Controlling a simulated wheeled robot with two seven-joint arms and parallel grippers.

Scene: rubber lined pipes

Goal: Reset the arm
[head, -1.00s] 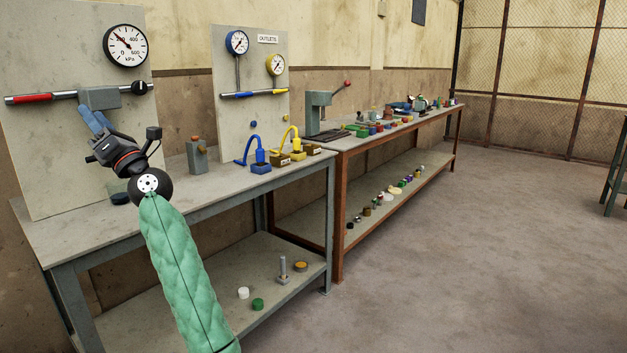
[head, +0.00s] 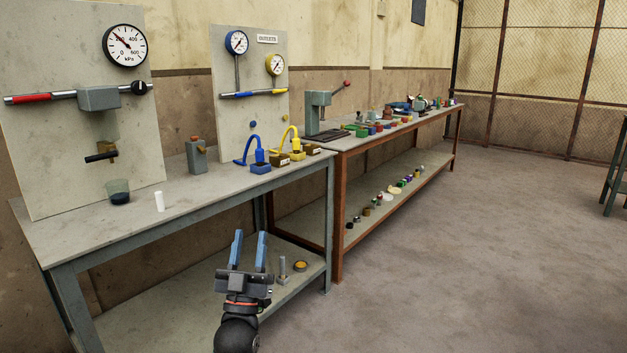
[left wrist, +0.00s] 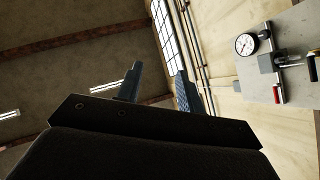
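My left gripper (head: 250,250) is in front of the near bench, at the lower middle of the head view, its blue fingers pointing up. The fingers stand apart with nothing between them, so it is open and empty. In the left wrist view my left gripper (left wrist: 158,85) also shows two spread fingers, with ceiling and wall beyond. It touches nothing that I can see. My right gripper is in neither view.
The near bench (head: 75,243) holds a gauge panel (head: 65,130), a cup with dark contents (head: 119,193), a white cylinder (head: 160,202) and blue and yellow hose fittings. A longer bench (head: 350,147) with many parts stands beyond.

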